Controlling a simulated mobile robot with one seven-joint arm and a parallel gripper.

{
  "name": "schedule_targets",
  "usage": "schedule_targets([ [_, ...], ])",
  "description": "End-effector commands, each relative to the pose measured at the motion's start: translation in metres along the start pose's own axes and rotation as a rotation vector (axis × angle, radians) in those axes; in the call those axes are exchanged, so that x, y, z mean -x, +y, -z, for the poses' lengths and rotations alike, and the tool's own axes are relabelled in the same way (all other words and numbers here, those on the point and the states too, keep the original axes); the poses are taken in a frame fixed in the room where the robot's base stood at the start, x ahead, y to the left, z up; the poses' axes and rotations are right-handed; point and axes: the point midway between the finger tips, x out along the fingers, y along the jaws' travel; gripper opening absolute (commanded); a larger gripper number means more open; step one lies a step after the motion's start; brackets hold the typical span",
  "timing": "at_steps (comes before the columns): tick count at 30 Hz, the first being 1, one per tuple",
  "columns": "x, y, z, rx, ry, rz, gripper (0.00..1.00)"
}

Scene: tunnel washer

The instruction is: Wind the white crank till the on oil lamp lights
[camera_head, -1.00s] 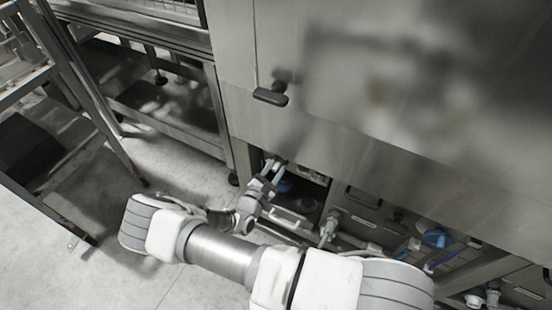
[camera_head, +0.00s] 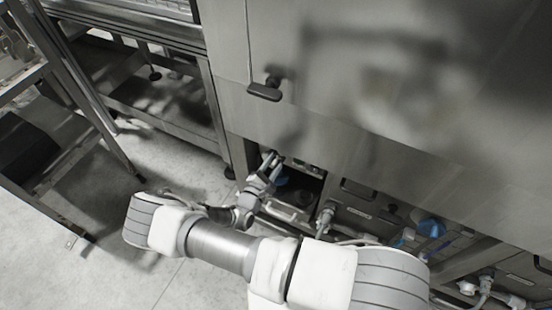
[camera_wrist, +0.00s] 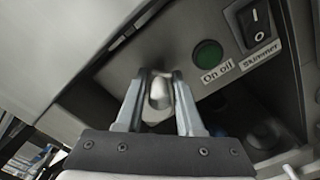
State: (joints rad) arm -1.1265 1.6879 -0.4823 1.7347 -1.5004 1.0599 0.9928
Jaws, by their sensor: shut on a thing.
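My gripper (camera_wrist: 160,88) is shut on a pale, rounded crank knob (camera_wrist: 160,92), which sits between its two fingers in the wrist view. The rest of the crank is hidden behind the fingers. Just right of the fingers is the on oil lamp (camera_wrist: 208,53), a round dark green lens with an "On oil" label below it. It shows no clear glow. In the head view my gripper (camera_head: 271,160) reaches into the low opening under the big steel panel. The crank and lamp cannot be made out there.
A black rocker switch (camera_wrist: 254,22) labelled "Skimmer" is right of the lamp. A dark recess lies below the control panel. In the head view a black handle (camera_head: 265,91) sticks out above my gripper. Pipes and a blue part (camera_head: 430,227) lie to the right.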

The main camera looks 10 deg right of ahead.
Motion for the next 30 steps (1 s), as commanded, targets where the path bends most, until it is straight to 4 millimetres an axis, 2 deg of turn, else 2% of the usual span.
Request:
schedule_targets([
  [1,0.001,-0.008,-0.001,0.01,0.001,0.015,0.4],
  [4,0.001,-0.007,0.0,0.009,0.001,0.012,0.57],
  [12,0.002,-0.002,0.0,0.004,0.002,0.005,0.57],
  [16,0.011,-0.001,0.001,0.002,0.003,0.003,0.57],
  [20,0.035,0.0,0.0,0.003,0.005,0.003,0.57],
  [30,0.119,-0.001,0.0,0.004,0.005,0.004,0.57],
])
